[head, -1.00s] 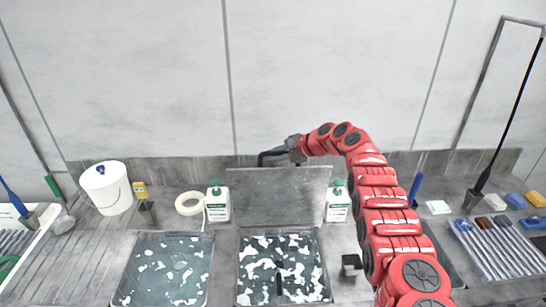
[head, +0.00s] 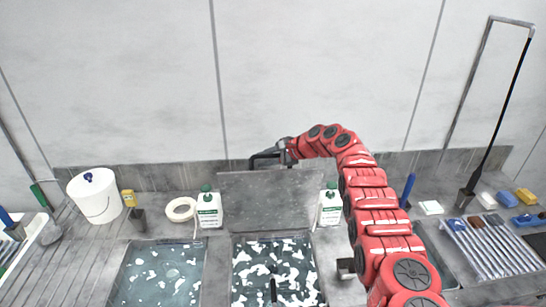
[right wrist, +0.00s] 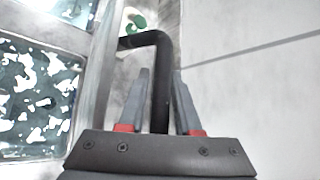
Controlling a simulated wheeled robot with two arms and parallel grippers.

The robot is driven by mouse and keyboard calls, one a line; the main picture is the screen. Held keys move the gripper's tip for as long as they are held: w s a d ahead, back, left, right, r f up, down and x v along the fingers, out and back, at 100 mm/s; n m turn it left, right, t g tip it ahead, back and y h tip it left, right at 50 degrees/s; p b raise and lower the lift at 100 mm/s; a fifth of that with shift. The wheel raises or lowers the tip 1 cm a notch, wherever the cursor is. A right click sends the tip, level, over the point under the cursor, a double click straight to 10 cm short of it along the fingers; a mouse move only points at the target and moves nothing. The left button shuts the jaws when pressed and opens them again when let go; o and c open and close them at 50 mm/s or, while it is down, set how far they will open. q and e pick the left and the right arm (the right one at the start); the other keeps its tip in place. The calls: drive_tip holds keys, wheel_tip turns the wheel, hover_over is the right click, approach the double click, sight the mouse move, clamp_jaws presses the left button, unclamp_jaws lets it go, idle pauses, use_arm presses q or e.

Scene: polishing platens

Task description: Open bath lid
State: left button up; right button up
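The bath lid (head: 268,200) is a grey metal plate standing upright at the back of the middle bath (head: 240,290). Its dark bar handle (head: 262,157) is on the far side near the top, and also shows in the right wrist view (right wrist: 160,50). My right gripper (head: 284,152) is behind the lid's top edge at the handle. In the right wrist view its two fingers (right wrist: 160,75) stand apart on either side of the handle bar, with small gaps showing. The bath beneath is uncovered, with dark and white patches. My left gripper is out of view.
White bottles with green caps (head: 209,209) (head: 331,205) stand on both sides of the lid. A second open bath (head: 125,290) lies to the left. The wall (head: 120,80) is close behind.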

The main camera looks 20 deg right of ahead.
drive_tip(key=b+v, duration=0.6)
drive_tip(key=v, duration=1.1)
drive_tip(key=shift+d, duration=0.2)
drive_tip(key=shift+f, duration=0.1)
